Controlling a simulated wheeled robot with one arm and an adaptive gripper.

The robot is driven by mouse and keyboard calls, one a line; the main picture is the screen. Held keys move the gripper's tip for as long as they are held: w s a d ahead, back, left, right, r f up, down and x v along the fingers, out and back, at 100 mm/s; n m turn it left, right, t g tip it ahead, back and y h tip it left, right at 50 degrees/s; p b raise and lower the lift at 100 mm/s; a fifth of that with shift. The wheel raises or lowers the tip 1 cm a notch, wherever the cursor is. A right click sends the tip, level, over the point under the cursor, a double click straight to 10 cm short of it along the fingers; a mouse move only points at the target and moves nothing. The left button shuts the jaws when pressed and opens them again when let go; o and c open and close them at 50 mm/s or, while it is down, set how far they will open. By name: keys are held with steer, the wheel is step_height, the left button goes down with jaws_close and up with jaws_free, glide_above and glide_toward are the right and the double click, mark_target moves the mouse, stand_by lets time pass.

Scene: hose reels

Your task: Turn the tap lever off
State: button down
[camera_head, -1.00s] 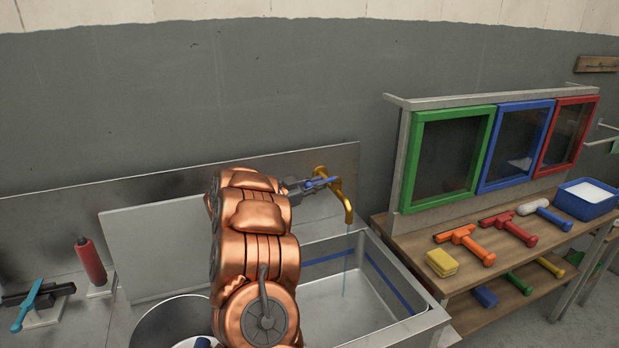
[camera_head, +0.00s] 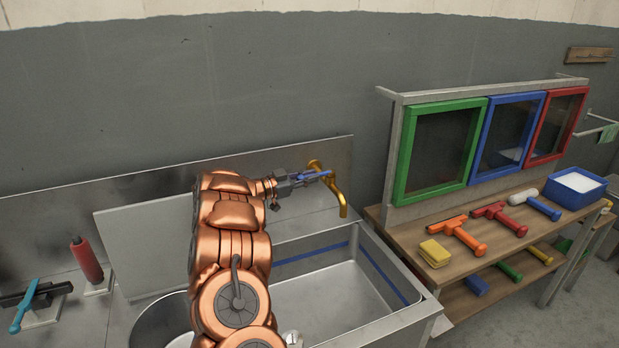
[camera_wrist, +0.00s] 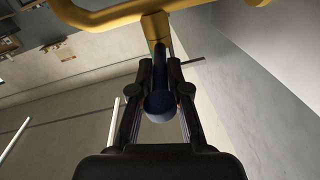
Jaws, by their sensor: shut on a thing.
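The brass-yellow tap (camera_head: 340,199) is on the metal back panel, its spout pointing down over the sink (camera_head: 388,318). No water stream shows under the spout. The blue tap lever (camera_head: 324,174) sticks out on the tap's left side. My gripper (camera_head: 308,178) is shut on this lever from the left. In the wrist view the dark blue lever end (camera_wrist: 160,106) sits between my two fingers, and the yellow tap body (camera_wrist: 112,12) lies just beyond them. The fingers hide part of the lever.
Right of the sink, a wooden bench (camera_head: 400,236) holds a yellow sponge (camera_head: 435,253), several squeegees and a blue tub (camera_head: 575,187). Green, blue and red framed panes stand behind. A red roller (camera_head: 87,260) and a turquoise-handled tool (camera_head: 25,305) are at the left.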

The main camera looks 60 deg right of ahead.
steer(key=shift+a+f, duration=0.15)
steer(key=c, duration=1.2)
jaws_free()
steer(key=shift+w, duration=0.15)
steer(key=shift+o, duration=0.2)
steer(key=shift+r, duration=0.25)
step_height(320, 180, up, 10)
steer(key=shift+f, duration=0.1)
steer(key=shift+c, duration=0.2)
